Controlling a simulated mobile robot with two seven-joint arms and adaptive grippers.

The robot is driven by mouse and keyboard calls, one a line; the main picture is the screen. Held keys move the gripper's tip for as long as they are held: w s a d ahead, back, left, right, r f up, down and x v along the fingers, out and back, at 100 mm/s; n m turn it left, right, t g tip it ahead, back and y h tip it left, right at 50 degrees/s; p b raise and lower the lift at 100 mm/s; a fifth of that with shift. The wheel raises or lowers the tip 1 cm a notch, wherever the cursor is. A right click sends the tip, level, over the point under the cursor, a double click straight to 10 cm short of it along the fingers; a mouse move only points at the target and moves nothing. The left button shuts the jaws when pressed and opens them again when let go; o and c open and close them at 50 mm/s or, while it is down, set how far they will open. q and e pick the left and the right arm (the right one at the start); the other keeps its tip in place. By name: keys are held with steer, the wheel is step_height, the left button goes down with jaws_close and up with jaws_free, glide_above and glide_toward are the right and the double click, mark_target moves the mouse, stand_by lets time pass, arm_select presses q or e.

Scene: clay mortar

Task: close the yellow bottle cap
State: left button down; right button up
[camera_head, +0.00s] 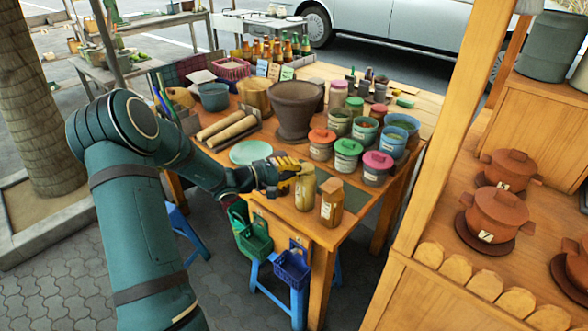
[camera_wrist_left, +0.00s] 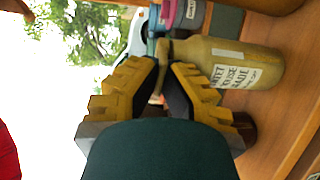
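The yellow-olive bottle (camera_head: 305,190) stands upright at the table's front corner. In the left wrist view the bottle (camera_wrist_left: 235,62) appears sideways, with a printed label on its body. My left gripper (camera_head: 287,173) is at the bottle's upper left, close to its neck and cap. In the wrist view its yellow fingers (camera_wrist_left: 166,68) lean together with dark pads inside and only a narrow gap between the tips. A tan piece shows in that gap, and I cannot tell if it is gripped. The cap is mostly hidden, so its state is unclear. My right gripper is not in view.
A brown-capped bottle (camera_head: 331,202) stands right beside the yellow one. Lidded jars (camera_head: 347,155) crowd the table behind, with a large clay mortar (camera_head: 295,108) and a pale green plate (camera_head: 251,152). Small baskets (camera_head: 292,270) hang below the front edge.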

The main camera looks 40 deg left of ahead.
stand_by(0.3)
arm_select(q)
steer(key=c, duration=1.1)
jaws_free()
steer(key=shift+s, duration=0.1)
steer(key=v, duration=1.2)
